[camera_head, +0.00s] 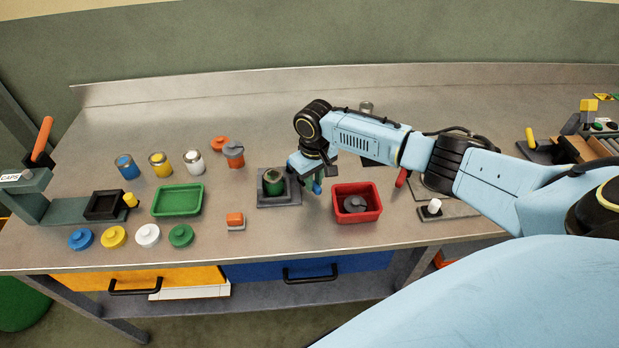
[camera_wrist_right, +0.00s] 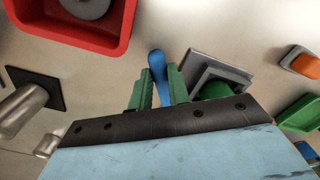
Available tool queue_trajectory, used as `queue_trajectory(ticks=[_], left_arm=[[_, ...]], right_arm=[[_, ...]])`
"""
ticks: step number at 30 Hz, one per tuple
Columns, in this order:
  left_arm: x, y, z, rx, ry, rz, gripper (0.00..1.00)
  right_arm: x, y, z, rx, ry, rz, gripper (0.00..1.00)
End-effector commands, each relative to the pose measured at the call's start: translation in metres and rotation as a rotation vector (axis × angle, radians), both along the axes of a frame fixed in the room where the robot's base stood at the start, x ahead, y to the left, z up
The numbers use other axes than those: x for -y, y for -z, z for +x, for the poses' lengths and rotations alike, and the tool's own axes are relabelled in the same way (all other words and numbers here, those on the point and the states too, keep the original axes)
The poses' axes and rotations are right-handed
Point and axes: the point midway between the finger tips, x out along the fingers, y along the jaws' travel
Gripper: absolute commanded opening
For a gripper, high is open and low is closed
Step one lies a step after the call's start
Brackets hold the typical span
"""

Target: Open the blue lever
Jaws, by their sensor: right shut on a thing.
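The blue lever (camera_head: 317,188) stands beside a dark square fixture (camera_head: 280,201) that holds a green cylinder (camera_head: 273,177). My right gripper (camera_head: 313,180) reaches down over the lever. In the right wrist view the green fingers of my right gripper (camera_wrist_right: 161,88) are on either side of the blue lever (camera_wrist_right: 157,63), shut on it. The rounded end of the lever sticks out past the fingertips. Its base is hidden by the gripper. My left gripper is not in view.
A red bin (camera_head: 371,212) with a grey part stands just right of the gripper. A green tray (camera_head: 179,200), several cans and coloured lids lie to the left. A red lever (camera_head: 402,178) and an orange block (camera_head: 235,219) are near. Bare bench shows in front.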

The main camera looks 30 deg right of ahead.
Motion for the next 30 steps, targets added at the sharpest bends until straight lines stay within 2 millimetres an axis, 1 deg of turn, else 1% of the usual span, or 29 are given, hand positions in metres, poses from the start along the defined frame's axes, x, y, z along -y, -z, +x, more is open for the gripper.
queue_trajectory(ticks=[9, 20, 21, 23, 30], left_arm=[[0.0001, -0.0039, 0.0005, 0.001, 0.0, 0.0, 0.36], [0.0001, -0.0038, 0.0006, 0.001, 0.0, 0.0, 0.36], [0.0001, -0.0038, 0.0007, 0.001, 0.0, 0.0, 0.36], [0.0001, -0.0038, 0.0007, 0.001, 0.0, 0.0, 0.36], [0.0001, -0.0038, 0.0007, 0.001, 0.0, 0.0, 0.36]], right_arm=[[0.0067, -0.0007, 0.0016, 0.003, -0.062, 0.0, 0.0], [0.0077, -0.0009, 0.0019, 0.003, -0.067, -0.002, 0.0], [0.0078, -0.0009, 0.0019, 0.003, -0.067, -0.002, 0.2], [0.0079, -0.0008, 0.0018, 0.003, -0.066, -0.003, 0.27], [0.0072, -0.0006, 0.0014, 0.002, -0.065, -0.001, 0.27]])
